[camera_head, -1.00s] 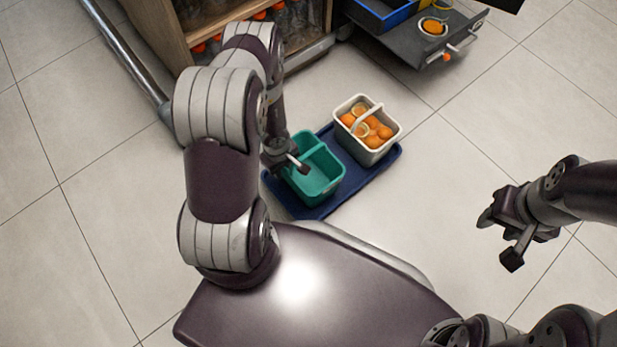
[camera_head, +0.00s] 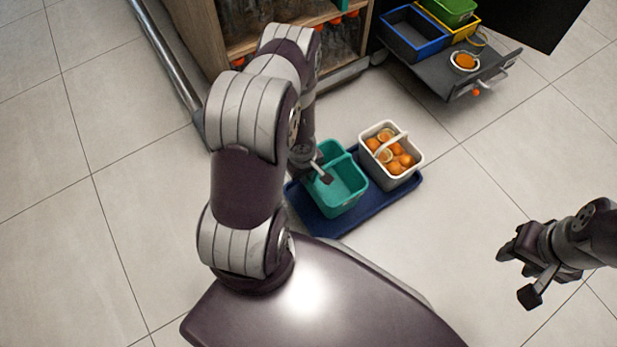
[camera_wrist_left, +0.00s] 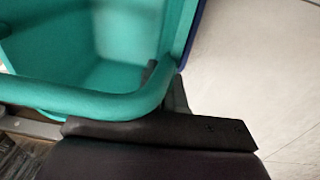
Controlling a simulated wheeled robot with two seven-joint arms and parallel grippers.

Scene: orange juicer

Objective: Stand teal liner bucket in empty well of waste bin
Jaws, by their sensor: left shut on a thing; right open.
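The teal liner bucket (camera_head: 344,190) is empty and stands upright at the left part of a dark blue tray on the floor. My left gripper (camera_head: 322,174) is shut on the bucket's near-left rim. In the left wrist view the teal rim (camera_wrist_left: 85,100) passes at the dark finger (camera_wrist_left: 165,130), with the bucket's inside beyond it. The waste bin appears to be the pull-out drawer unit at the upper right, with a blue-edged well (camera_head: 413,35) that looks empty. My right gripper (camera_head: 522,275) is open and empty above the floor at the right.
The dark blue tray (camera_head: 335,226) also carries a white handled basket (camera_head: 392,175) of oranges. Yellow (camera_head: 462,30) and green (camera_head: 452,10) containers and a bowl of orange stuff (camera_head: 464,62) sit at the drawer. A wooden cabinet (camera_head: 205,50) stands left of it. Floor at the right is clear.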

